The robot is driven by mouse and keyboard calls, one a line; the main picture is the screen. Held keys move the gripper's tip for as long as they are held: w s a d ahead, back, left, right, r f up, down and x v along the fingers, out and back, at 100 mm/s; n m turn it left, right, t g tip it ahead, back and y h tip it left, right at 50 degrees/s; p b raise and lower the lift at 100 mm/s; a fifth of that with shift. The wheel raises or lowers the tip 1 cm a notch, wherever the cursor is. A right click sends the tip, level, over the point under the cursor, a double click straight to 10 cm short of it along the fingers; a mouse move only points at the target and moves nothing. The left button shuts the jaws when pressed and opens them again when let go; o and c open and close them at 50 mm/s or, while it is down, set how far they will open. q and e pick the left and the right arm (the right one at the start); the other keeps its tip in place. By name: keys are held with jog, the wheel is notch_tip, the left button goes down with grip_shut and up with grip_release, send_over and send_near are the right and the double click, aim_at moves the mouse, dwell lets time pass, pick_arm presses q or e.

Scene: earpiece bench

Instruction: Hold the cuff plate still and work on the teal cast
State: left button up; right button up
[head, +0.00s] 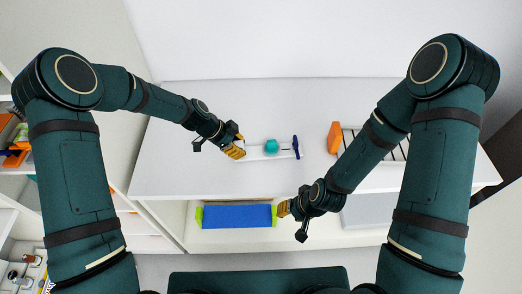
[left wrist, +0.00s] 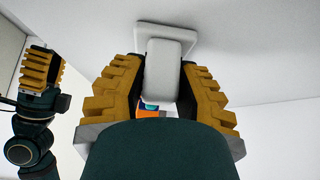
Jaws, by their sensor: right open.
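The teal cast (head: 271,146) is a small rounded lump on the pale cuff plate (head: 256,154), which lies on the white bench. My left gripper (head: 236,150) is at the plate's left end. In the left wrist view, its yellow fingers (left wrist: 164,85) close on both sides of a white upright block (left wrist: 162,70) on a white square base, which seems part of the cuff plate. My right gripper (head: 284,208) is open and empty by the bench's front edge, apart from the cast. It also shows in the left wrist view (left wrist: 40,70).
A dark blue upright piece (head: 296,147) stands at the plate's right end. Farther right are an orange block (head: 335,137) and a slotted rack (head: 396,150), partly behind my right arm. A blue bin (head: 237,216) sits below the bench top. The bench's left part is clear.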

pick_arm(q)
grip_shut()
jog(key=shift+s+f, duration=0.15)
jog(key=shift+f, duration=0.15)
pick_arm(e)
jog(key=shift+f, duration=0.1)
dwell(0.9)
jog(key=shift+o, duration=0.4)
